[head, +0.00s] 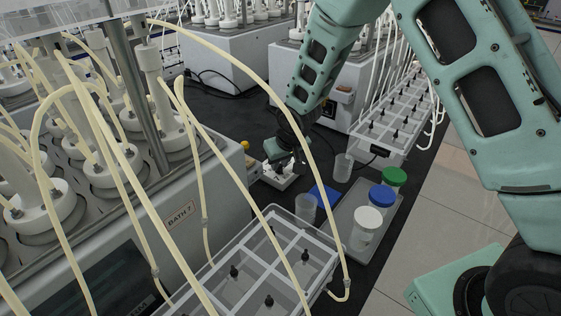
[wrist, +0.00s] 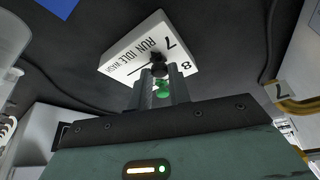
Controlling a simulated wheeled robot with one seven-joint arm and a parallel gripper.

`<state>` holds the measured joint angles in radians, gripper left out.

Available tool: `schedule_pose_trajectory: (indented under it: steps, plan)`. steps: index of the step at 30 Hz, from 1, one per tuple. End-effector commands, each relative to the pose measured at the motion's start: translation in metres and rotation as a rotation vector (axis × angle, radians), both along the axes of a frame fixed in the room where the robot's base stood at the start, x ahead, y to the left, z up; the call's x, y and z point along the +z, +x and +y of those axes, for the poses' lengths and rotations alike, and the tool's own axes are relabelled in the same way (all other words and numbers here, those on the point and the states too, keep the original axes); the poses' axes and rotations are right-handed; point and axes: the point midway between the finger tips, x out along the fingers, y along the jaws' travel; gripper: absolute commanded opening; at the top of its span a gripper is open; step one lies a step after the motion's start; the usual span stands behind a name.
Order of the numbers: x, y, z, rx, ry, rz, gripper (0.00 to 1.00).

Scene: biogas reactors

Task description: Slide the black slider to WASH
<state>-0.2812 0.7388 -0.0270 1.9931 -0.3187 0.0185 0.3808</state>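A white switch box (wrist: 128,50) in the wrist view carries the printed words RUN, IDLE and WASH and the numbers 7 and 8. The black slider (wrist: 158,68) is at the 7 row, right at my fingertips, and partly hides its track. A green knob (wrist: 163,90) shows between the fingers, nearer the 8. My gripper (wrist: 161,75) has one finger on each side of the black slider; whether they press on it is not clear. In the head view, my gripper (head: 287,166) is low over the white box (head: 272,180), hiding much of it.
A grey tray (head: 392,222) holds jars with green (head: 394,176), blue (head: 382,197) and white (head: 368,219) lids. Clear cups (head: 305,208) stand near the box. A clear rack (head: 258,262) and pale tubes arch in front; BATH 7 (head: 180,214) stands left.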

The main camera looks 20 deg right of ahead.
Motion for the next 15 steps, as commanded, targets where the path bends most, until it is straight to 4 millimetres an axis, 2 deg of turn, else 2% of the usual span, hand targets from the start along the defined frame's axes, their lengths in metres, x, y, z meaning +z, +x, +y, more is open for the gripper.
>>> schedule_pose_trajectory:
  steps: [4,10,15]
  plan:
    - [0.001,0.008,-0.012,-0.004,0.001,0.000,0.00]
    - [0.001,0.027,-0.040,-0.006,0.000,0.001,0.00]
    - [0.000,0.035,-0.053,-0.002,0.000,0.001,0.00]
